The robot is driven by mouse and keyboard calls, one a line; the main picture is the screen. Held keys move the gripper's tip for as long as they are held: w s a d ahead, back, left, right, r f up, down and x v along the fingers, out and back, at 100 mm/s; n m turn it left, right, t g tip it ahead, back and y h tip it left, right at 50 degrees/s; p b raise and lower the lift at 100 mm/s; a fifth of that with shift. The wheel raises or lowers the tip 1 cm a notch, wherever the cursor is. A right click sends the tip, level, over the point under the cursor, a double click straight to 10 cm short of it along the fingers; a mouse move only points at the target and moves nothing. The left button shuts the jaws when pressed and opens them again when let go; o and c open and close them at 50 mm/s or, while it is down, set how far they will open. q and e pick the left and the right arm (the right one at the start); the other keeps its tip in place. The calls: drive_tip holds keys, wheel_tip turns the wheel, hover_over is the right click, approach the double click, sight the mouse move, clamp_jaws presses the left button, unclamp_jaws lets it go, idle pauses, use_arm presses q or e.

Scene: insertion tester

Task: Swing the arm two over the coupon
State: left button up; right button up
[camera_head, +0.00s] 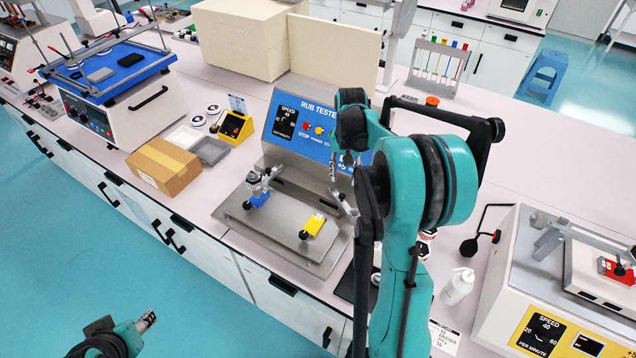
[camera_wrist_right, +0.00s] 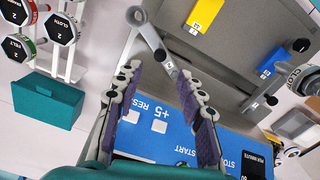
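The rub tester (camera_head: 325,130) has a blue panel and a grey metal bed. A yellow coupon (camera_head: 313,226) lies on the bed and also shows in the wrist view (camera_wrist_right: 205,14). Arm two (camera_wrist_right: 149,36) is a grey metal bar with a round end, standing out beside the yellow coupon, not over it. My right gripper (camera_wrist_right: 158,78) is open, its fingers on either side of the bar's labelled end; contact is unclear. In the head view my right arm partly hides it. My left gripper (camera_head: 147,318) is low at the left, away from the bench; its fingers are too small to read.
A blue coupon (camera_head: 259,198) lies left of the yellow one, beneath another arm's head (camera_head: 258,181). A cardboard box (camera_head: 163,166) and grey tray (camera_head: 210,150) stand left. A white bottle (camera_head: 458,287) and another tester (camera_head: 560,280) stand right.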

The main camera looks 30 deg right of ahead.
sight(342, 195)
drive_tip(key=shift+w+f, duration=0.1)
drive_tip(key=shift+f, duration=0.25)
wheel_tip(342, 195, down, 7)
drive_tip(key=shift+f+b, duration=0.1)
drive_tip(key=shift+b, duration=0.9)
clamp_jaws()
